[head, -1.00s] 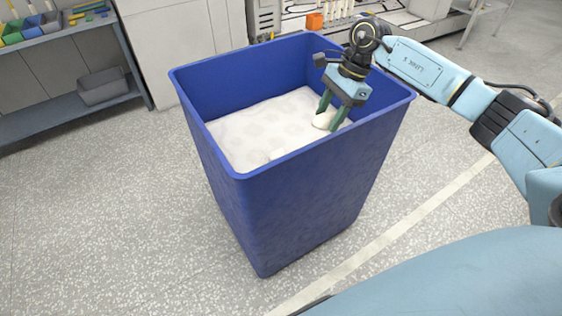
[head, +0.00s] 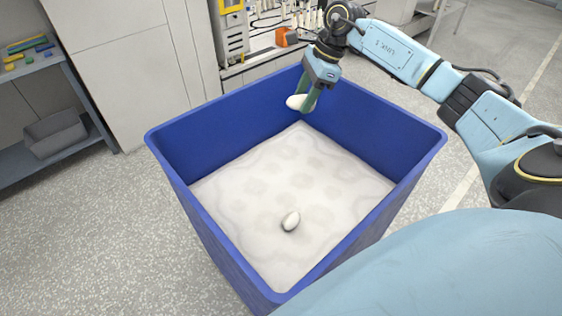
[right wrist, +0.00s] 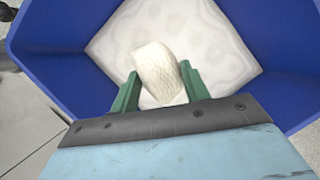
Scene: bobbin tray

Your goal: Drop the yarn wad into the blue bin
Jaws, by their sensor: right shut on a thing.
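The blue bin (head: 215,253) stands on the floor in the middle of the head view, with a pale, lumpy white layer (head: 290,175) inside. My right gripper (head: 305,102) is at the bin's far side, fingers pointing down. It is shut on a white yarn wad (head: 296,102). In the right wrist view the wad (right wrist: 157,72) sits between the green fingers, over the bin's opening. A second small white wad (head: 291,221) lies on the white layer near the bin's front. My left gripper is not in view.
A shelf (head: 55,140) with a grey box (head: 55,135) stands at the left. An orange block (head: 286,37) and a machine with bobbins are behind the bin. Speckled floor left of the bin is clear.

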